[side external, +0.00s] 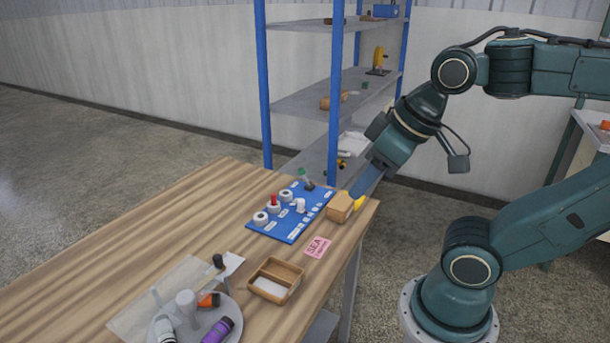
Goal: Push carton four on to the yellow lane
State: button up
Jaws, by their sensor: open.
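One small brown carton (340,208) sits on the wooden table near its right edge, at the right end of the blue panel. No number can be read on it. My gripper (358,193) is low, right behind the carton in this view. It is open, but its fingertips are largely hidden, and I cannot tell whether it touches the carton. A small yellow patch (359,203) shows just right of the carton. I cannot tell whether it is a lane marking or another object.
The blue panel (262,226) carries several knobs and a red-topped piece. A pink card (317,247), a divided wooden tray (251,287) and a round grey tray (236,312) with bottles lie nearer. Blue-posted shelving (265,80) stands behind. The table's left part is bare.

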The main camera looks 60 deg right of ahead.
jog(key=c, duration=0.6)
jog(key=shift+w+d, duration=0.1)
jog(key=shift+w, duration=0.1)
grip_shut()
jog(key=w+d+f+m+g, duration=0.3)
jog(key=w+d+f+m, duration=0.2)
jog(key=w+d+m, duration=0.6)
jog(key=w+d+f+m+g, duration=0.1)
jog(key=w+d+f+m, duration=0.1)
jog(key=d+f, duration=0.3)
jog(key=w+d+f+m+g, duration=0.1)
jog(key=w+d+f+m, duration=0.1)
jog(key=d+f+m, duration=0.3)
notch_tip(320, 180, down, 4)
jog(key=shift+w+d+f+g, duration=0.1)
jog(key=shift+w+d+g, duration=0.1)
jog(key=shift+w+g, duration=0.15)
